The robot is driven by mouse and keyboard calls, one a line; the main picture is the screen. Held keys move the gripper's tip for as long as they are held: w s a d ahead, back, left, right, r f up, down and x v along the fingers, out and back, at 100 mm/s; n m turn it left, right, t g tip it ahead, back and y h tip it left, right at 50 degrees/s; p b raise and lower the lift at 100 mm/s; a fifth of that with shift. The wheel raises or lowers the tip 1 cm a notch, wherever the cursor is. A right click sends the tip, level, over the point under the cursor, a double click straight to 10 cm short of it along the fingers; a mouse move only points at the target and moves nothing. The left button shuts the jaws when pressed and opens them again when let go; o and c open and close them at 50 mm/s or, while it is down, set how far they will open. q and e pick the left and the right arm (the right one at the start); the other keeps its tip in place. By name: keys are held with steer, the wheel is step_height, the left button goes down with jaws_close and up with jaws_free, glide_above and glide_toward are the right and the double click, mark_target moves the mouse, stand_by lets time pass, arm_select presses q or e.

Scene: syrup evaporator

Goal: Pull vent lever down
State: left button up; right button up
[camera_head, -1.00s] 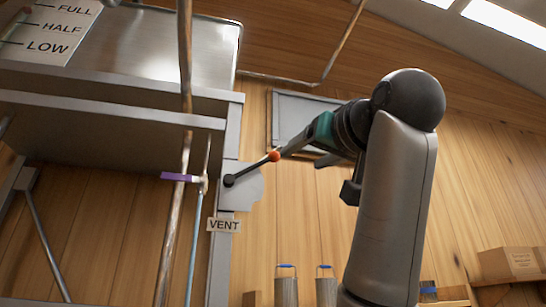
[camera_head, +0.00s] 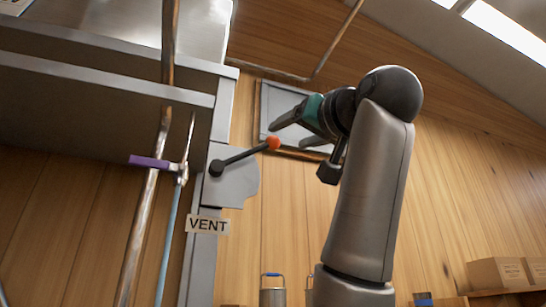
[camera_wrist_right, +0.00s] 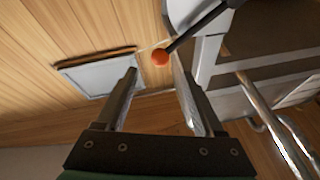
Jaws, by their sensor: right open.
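The vent lever (camera_head: 243,156) is a black rod with an orange-red ball (camera_head: 272,143) at its end. It runs from a round pivot on a grey plate, tilted up to the right, above the VENT label (camera_head: 207,225). My right gripper (camera_head: 290,134) is open, with its fingertips close to the ball, a little above it in the head view. In the right wrist view the ball (camera_wrist_right: 160,57) shows between the two fingers of the gripper (camera_wrist_right: 156,72), near the tips. I cannot tell whether a finger touches it. My left gripper is not in view.
The metal evaporator body (camera_head: 110,62) fills the upper left. A copper pipe (camera_head: 150,190) and a purple-handled valve (camera_head: 150,162) stand left of the lever. A framed grey panel (camera_head: 285,100) is on the wooden wall behind the gripper. Boxes (camera_head: 497,272) sit on a shelf at lower right.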

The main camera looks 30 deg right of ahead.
mark_target(277, 140)
steer(key=p+x, duration=0.3)
steer(key=x, duration=0.4)
steer(key=shift+w+r, duration=0.15)
steer(key=shift+w, duration=0.1)
steer(key=shift+w+d+r+p, duration=0.1)
steer(key=shift+w+r+p, duration=0.05)
steer(key=shift+w+p, duration=0.4)
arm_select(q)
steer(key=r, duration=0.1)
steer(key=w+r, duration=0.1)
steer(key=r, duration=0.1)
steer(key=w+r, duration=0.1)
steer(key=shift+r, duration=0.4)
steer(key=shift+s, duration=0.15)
arm_select(e)
jaws_close()
